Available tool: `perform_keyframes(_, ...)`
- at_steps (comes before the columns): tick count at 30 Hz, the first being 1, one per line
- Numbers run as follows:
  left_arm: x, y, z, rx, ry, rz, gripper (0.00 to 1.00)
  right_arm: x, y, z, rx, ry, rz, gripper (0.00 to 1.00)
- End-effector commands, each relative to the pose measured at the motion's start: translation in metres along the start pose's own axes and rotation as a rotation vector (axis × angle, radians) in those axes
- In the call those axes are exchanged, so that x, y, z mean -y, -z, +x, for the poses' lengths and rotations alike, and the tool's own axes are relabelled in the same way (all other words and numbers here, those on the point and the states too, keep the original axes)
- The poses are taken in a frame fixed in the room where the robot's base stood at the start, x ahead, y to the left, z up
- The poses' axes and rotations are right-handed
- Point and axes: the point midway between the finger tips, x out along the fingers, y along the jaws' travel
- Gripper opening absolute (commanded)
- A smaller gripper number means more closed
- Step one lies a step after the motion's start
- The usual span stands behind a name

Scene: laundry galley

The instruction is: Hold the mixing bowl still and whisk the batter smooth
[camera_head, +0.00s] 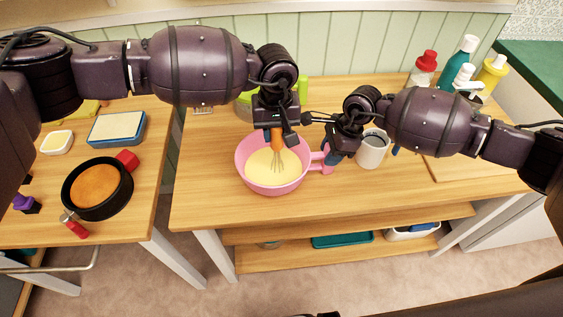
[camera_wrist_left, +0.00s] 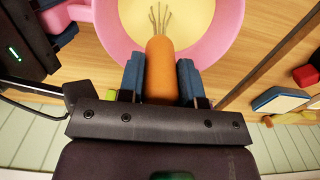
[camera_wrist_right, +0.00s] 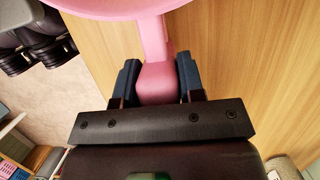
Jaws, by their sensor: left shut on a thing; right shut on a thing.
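A pink mixing bowl (camera_head: 243,172) with pale yellow batter (camera_head: 262,170) stands on the wooden table. Its rim also shows in the left wrist view (camera_wrist_left: 120,40). My left gripper (camera_head: 277,127) is shut on the orange handle of the whisk (camera_wrist_left: 160,70), above the bowl. The whisk's wires reach down into the bowl at the batter. My right gripper (camera_head: 332,156) is shut on the bowl's pink handle (camera_wrist_right: 154,50), at the bowl's right side. The right wrist view shows the handle between both fingers.
A grey-white mug (camera_head: 372,152) stands close to my right gripper. A green item (camera_head: 243,108) is behind the bowl. Several bottles (camera_head: 465,62) stand at the back right. A side table at left holds a round cake pan (camera_head: 97,210). The table front is clear.

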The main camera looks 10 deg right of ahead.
Motion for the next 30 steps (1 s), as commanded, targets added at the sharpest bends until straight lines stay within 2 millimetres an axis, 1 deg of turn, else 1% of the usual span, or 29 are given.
perform_keyframes(1, 0.011, 0.001, 0.001, 0.000, 0.004, -0.003, 0.00, -0.001, 0.002, 0.002, -0.003, -0.002, 0.002, 0.00)
perform_keyframes(3, 0.021, 0.001, 0.001, 0.000, 0.004, -0.004, 0.00, -0.001, 0.002, 0.002, -0.003, -0.002, 0.002, 0.00)
perform_keyframes(6, 0.030, 0.001, 0.001, 0.000, 0.004, -0.003, 0.00, -0.001, 0.002, 0.002, -0.003, -0.002, 0.002, 0.00)
perform_keyframes(9, 0.034, 0.000, 0.001, 0.001, 0.004, -0.002, 0.00, -0.001, 0.002, 0.002, -0.003, -0.002, 0.002, 0.00)
perform_keyframes(16, 0.034, 0.000, 0.001, 0.001, 0.003, -0.002, 0.00, -0.001, 0.002, 0.002, -0.003, -0.002, 0.002, 0.00)
perform_keyframes(20, 0.025, 0.000, 0.001, 0.000, 0.002, 0.000, 0.00, -0.001, 0.002, 0.002, -0.003, -0.002, 0.002, 0.00)
perform_keyframes(25, 0.000, -0.001, 0.001, 0.001, 0.001, 0.002, 0.00, -0.001, 0.002, 0.002, -0.003, -0.002, 0.002, 0.00)
perform_keyframes(27, -0.008, 0.000, 0.001, 0.001, 0.001, 0.000, 0.00, -0.001, 0.002, 0.002, -0.003, -0.002, 0.002, 0.00)
perform_keyframes(30, -0.014, 0.000, 0.001, 0.001, 0.001, -0.001, 0.00, -0.001, 0.002, 0.002, -0.003, -0.002, 0.002, 0.00)
